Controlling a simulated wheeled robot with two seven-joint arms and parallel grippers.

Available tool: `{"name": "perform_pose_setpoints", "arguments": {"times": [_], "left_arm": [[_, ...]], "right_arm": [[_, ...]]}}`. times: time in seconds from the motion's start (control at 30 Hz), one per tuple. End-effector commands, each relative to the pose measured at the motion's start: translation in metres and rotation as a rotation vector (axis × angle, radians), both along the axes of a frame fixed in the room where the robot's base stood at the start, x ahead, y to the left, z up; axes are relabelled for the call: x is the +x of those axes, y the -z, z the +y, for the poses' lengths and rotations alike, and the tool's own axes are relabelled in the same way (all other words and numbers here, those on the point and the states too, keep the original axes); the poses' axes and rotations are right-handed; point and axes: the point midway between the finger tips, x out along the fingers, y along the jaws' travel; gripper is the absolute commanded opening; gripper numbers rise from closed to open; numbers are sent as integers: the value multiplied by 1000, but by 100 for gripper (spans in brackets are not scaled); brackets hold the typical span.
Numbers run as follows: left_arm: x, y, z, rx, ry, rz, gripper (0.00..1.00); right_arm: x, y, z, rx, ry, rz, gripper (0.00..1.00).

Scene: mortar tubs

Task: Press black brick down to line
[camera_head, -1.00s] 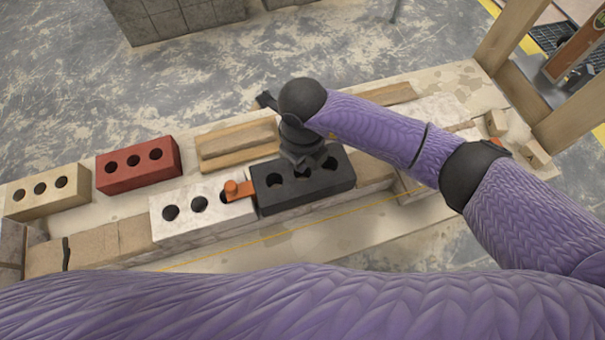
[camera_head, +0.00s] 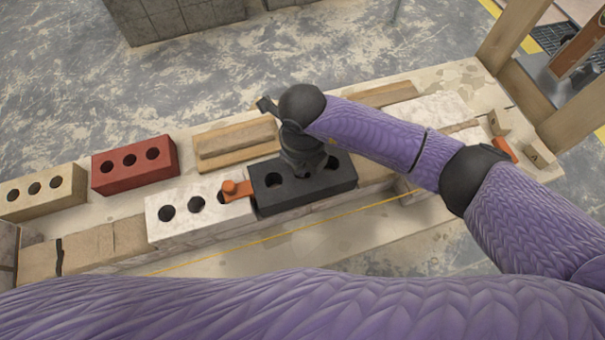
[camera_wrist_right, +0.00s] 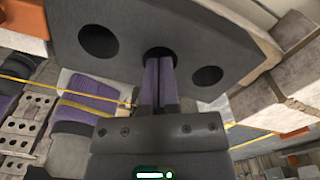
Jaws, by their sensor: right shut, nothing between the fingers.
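The black brick (camera_head: 283,194), with round holes, lies on the low course of bricks, right of the white brick (camera_head: 200,228). My right gripper (camera_head: 307,173) is shut and empty, pointing down at the black brick's top around the middle hole. In the right wrist view the closed fingers (camera_wrist_right: 160,75) overlap the middle hole of the black brick (camera_wrist_right: 125,25); I cannot tell whether they press on it or sit in it. The yellow string line (camera_head: 290,231) runs along the front of the wall. My left gripper is not in view.
An orange line block (camera_head: 237,188) sits at the joint between the white and black bricks. A red brick (camera_head: 135,168) and a tan brick (camera_head: 42,195) stand at the left. A wooden float (camera_head: 235,143) lies behind. Wooden posts (camera_head: 515,40) stand at the right.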

Motion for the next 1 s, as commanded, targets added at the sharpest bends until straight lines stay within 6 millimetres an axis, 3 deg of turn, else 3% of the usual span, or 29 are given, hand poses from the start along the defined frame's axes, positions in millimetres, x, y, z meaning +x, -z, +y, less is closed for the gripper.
{"name": "perform_pose_setpoints", "arguments": {"times": [1.0], "left_arm": [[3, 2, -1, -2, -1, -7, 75]], "right_arm": [[-1, 5, 0, -2, 1, 4, 0]]}}
